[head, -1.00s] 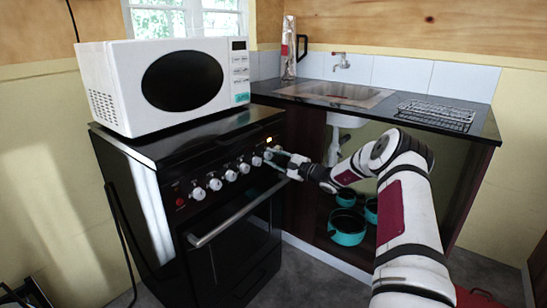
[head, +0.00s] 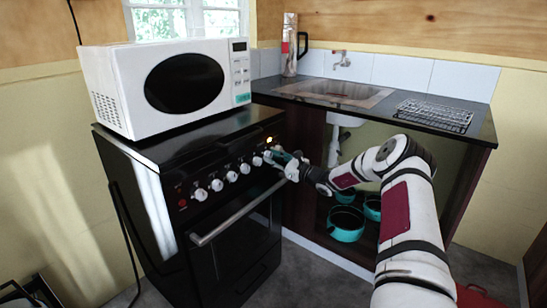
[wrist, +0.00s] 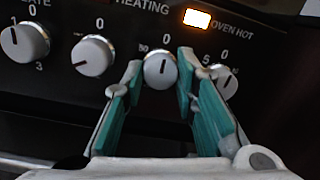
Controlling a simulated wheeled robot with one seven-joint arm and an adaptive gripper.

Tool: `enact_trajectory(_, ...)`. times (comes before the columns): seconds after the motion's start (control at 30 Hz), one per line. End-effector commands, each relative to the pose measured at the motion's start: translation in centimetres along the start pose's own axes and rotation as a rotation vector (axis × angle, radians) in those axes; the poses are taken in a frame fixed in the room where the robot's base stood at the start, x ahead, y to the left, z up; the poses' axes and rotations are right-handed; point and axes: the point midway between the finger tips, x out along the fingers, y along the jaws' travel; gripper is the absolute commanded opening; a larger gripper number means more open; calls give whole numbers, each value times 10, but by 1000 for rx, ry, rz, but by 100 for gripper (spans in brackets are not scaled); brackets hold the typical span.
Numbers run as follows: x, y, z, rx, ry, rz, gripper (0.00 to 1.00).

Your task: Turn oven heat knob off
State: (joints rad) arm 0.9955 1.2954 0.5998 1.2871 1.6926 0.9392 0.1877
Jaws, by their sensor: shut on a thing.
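The oven heat knob (wrist: 160,69) is white and round, with a dark pointer line standing nearly upright below a 0 mark. A "50" mark shows to its left. My gripper (wrist: 161,72) has its two teal-padded fingers on either side of this knob and is shut on it. In the head view my gripper (head: 270,157) reaches the right end of the stove's knob row. The fingers hide part of the panel and part of the rightmost knob (wrist: 226,81).
Two more knobs, one near the "HEATING" label (wrist: 93,55) and one farther left (wrist: 25,41), sit beside my left finger. An orange light (wrist: 197,18) glows by "OVEN HOT". The oven handle (head: 240,213) runs below. A microwave (head: 180,82) stands on the stove.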

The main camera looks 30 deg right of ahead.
Motion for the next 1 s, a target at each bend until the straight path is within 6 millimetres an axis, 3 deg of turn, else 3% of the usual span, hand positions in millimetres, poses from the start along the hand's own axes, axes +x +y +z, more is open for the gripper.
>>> enact_trajectory(0.67, -1, 0, -2, 59, 5, -4, 0)
enact_trajectory(0.7, -1, 0, -2, 59, 5, -4, 36)
enact_trajectory(0.73, -1, 0, -2, 59, 5, -4, 43)
enact_trajectory(0.77, -1, 0, -1, 59, 5, -4, 47)
enact_trajectory(1.0, 0, 0, -1, 58, 4, -4, 47)
